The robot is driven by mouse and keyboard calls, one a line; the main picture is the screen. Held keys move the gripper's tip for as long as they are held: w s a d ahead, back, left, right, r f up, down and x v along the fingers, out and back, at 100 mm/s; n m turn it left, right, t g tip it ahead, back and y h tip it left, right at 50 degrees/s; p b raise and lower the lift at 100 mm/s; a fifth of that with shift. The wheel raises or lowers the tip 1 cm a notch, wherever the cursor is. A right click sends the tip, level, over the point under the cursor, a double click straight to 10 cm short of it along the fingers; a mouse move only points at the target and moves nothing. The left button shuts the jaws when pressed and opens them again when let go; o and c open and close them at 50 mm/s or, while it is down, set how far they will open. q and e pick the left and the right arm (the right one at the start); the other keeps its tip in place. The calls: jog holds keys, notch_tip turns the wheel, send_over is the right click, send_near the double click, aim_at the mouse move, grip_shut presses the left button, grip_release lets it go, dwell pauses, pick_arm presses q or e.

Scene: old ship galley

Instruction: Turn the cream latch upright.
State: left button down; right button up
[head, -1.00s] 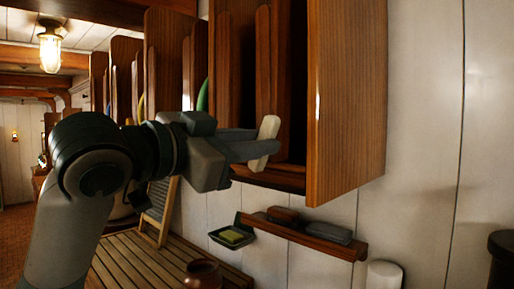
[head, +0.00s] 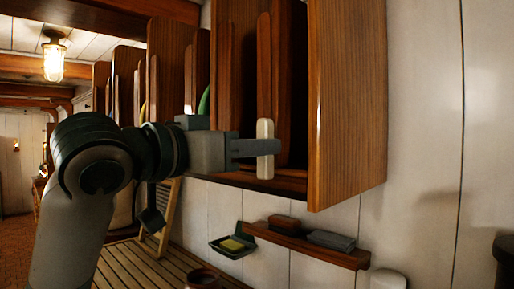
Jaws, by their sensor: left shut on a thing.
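The cream latch (head: 265,168) is a short pale bar at the front of the wooden rack (head: 347,100). It stands upright in the head view, in line with the narrow wooden slat above it. My left gripper (head: 262,147) reaches in from the left and is shut on the latch. The fingers cover part of the latch's middle. My right gripper is not in view.
Below the rack, a wooden wall shelf (head: 340,257) holds a brown block (head: 284,223) and a grey block (head: 331,240). A green dish (head: 232,246) with a yellow bar hangs beside it. A slatted wooden surface (head: 140,268) lies lower left.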

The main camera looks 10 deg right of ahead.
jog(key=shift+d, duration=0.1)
pick_arm(q)
jog(key=c, duration=1.6)
grip_release()
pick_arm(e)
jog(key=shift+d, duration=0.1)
pick_arm(q)
jog(key=shift+a, duration=0.15)
